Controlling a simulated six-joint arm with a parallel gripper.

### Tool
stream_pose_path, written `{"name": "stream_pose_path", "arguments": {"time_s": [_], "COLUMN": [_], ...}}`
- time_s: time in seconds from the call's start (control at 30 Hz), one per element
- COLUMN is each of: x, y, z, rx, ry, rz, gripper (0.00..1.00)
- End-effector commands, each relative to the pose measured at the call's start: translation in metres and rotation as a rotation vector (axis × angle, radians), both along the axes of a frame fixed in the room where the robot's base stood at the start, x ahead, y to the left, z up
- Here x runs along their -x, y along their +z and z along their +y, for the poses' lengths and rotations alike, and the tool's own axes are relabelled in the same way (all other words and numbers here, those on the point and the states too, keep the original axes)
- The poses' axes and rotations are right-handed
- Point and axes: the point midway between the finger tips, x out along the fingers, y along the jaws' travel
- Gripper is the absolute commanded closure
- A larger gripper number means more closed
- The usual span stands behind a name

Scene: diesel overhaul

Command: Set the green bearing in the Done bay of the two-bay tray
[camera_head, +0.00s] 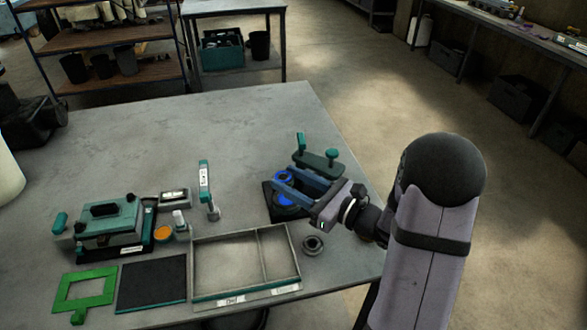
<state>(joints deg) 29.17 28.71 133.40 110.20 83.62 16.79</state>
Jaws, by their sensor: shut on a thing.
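My gripper (280,184) reaches left over the table from the right and is shut on a blue round part (284,176) between its bluish fingers. The fingers partly hide this part, and more blue shows just below it, over a black base. I cannot make out a green bearing. The two-bay tray (197,262) lies empty at the table's front, left of and nearer than my gripper. A divider splits it into a wide left bay and a narrow right bay. Its two front labels are too small to read surely.
A green-handled fixture (318,161) stands close behind my gripper. A small upright tool (205,188), an orange disc (163,233), a teal device (108,222), a black mat (152,283) and a green frame (84,292) lie left. The table's back is clear.

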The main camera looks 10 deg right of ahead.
Motion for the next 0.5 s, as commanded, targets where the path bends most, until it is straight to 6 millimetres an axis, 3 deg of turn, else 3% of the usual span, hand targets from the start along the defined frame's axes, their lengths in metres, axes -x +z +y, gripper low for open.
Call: {"name": "stream_pose_path", "arguments": {"time_s": [0.3,0.5], "x": [0.07,0.103], "y": [-0.014,-0.015], "z": [0.027,0.037], "rx": [-0.006,-0.002], "ry": [0.274,0.387], "rz": [0.002,-0.001], "gripper": [0.91,0.91]}}
